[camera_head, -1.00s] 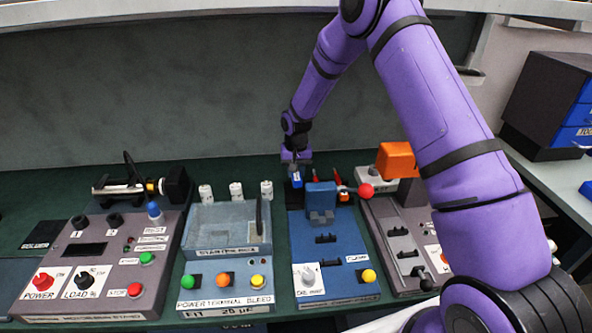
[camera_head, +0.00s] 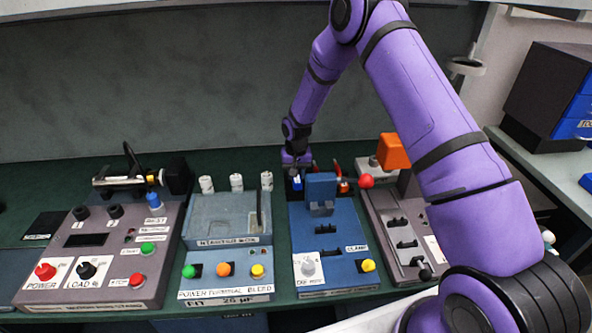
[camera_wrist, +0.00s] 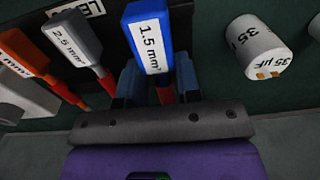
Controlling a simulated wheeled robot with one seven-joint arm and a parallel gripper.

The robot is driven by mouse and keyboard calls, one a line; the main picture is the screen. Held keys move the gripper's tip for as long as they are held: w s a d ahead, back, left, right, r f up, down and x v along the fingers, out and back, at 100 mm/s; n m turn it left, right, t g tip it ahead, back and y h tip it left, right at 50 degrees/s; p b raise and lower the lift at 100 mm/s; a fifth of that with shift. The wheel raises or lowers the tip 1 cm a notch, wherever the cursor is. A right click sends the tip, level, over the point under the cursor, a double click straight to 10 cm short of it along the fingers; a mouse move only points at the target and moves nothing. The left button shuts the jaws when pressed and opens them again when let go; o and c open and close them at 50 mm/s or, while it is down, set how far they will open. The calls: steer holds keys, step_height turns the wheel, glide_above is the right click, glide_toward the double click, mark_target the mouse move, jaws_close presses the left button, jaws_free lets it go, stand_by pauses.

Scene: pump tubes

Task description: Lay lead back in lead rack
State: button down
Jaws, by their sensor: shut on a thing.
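My gripper (camera_head: 297,174) is at the back of the blue bench unit, and in the wrist view its two fingers (camera_wrist: 160,88) stand on either side of a blue lead handle (camera_wrist: 148,38) marked 1.5 mm². The gripper is shut on this blue lead; a red part shows below the handle. A grey lead (camera_wrist: 73,38) marked 2.5 mm² and an orange lead (camera_wrist: 22,50) sit to its left. A dark rack with a partly cut-off white label (camera_wrist: 90,9) lies behind them. I cannot tell whether the blue lead touches the rack.
White capacitors stand left of my gripper, one marked 35 µF (camera_wrist: 257,45). The blue clamp unit (camera_head: 321,190) and a red ball knob (camera_head: 366,181) are close in front. An orange block (camera_head: 393,151) stands to the right.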

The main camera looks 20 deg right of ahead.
steer(key=shift+f, duration=1.1)
steer(key=c, duration=0.7)
jaws_free()
steer(key=shift+c, duration=0.2)
